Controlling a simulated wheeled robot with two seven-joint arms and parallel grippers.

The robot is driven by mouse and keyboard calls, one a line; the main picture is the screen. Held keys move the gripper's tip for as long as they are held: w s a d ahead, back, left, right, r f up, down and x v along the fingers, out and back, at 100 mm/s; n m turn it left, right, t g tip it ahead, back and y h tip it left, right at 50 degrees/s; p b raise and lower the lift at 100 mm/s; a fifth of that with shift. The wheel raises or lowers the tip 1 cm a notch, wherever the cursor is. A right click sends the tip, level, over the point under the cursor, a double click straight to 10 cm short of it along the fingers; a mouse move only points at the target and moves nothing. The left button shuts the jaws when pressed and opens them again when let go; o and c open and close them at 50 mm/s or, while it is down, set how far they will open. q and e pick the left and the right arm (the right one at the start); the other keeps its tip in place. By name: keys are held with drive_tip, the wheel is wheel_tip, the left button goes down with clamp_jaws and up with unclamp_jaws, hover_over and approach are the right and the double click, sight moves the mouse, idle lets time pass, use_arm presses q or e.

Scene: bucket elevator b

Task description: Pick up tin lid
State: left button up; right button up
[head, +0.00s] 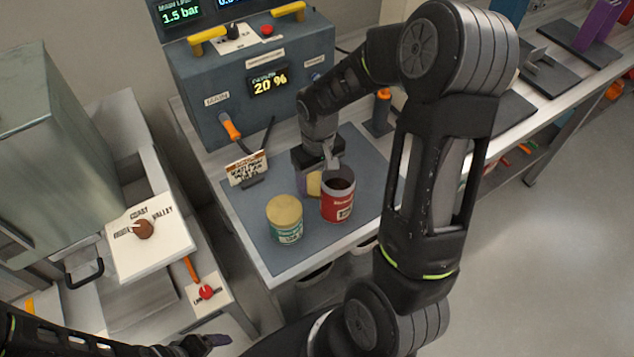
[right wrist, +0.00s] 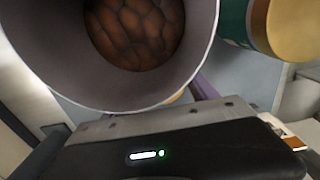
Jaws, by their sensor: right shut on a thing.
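A red tin (head: 337,205) stands upright and open on the grey mat. Its grey inner wall and brown lumpy contents fill the top of the right wrist view (right wrist: 150,95). My right gripper (head: 311,183) points down just behind and left of it. It is shut on a tan piece, the tin lid (head: 314,184), which is mostly hidden behind the red tin; only a sliver shows in the right wrist view. A green tin (head: 286,232) with a tan top stands left of the red tin. My left gripper (head: 212,341) is at the bottom edge, its jaws unclear.
A blue-grey control box (head: 250,85) stands behind the mat (head: 245,212). A small label card (head: 247,168) is left of my right gripper. A wooden knob panel (head: 150,237) is at the left. The mat's front edge is close to both tins.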

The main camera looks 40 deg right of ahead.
sight(318, 184)
drive_tip(key=c, duration=0.6)
drive_tip(key=shift+o, duration=0.2)
drive_tip(key=shift+r, duration=0.1)
wheel_tip(318, 184, up, 18)
drive_tip(key=b, duration=0.1)
idle(0.6)
